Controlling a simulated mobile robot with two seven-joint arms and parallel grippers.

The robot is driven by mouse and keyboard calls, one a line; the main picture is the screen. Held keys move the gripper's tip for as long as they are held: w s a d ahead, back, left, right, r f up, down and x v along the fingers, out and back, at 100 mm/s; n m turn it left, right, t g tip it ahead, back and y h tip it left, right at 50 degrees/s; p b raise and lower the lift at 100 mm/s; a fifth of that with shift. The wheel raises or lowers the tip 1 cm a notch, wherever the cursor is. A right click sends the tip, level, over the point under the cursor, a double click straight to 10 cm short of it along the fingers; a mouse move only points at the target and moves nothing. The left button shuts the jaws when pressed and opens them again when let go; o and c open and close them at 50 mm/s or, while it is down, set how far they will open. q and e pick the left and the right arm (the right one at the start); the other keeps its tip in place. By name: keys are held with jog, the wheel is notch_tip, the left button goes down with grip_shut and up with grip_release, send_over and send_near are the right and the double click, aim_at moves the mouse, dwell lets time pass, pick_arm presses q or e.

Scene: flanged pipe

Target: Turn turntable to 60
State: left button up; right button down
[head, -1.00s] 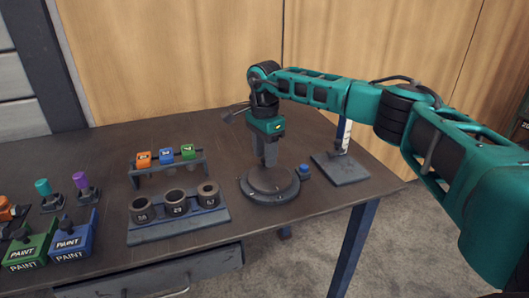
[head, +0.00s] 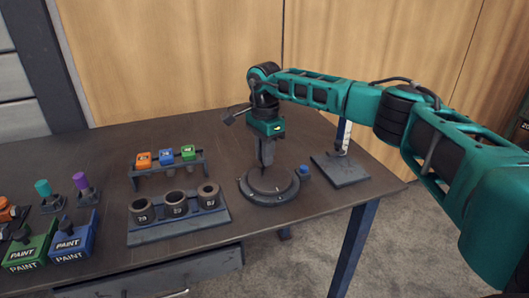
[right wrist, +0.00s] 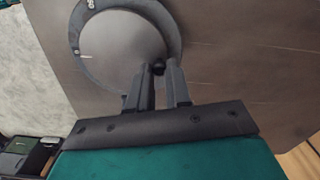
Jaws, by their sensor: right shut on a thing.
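The turntable (head: 283,197) is a dark round disc on a wider ring base, on the table right of the middle. It also shows in the right wrist view (right wrist: 108,52), with a short pale mark near the left edge of its disc. My right gripper (head: 265,167) points down over the disc. In the right wrist view, my right gripper (right wrist: 158,72) is shut on a small dark knob (right wrist: 158,68) at the disc's edge. The fingers partly hide the knob. Numbers on the turntable are too small to read. My left gripper is out of view.
A blue button (head: 303,169) sits at the turntable's right. A stand with a white post (head: 343,172) is farther right. A holder with three dark cups (head: 175,226) and a rack of coloured blocks (head: 165,171) stand left. Paint boxes (head: 68,241) are at far left.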

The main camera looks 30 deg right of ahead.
aim_at(282, 168)
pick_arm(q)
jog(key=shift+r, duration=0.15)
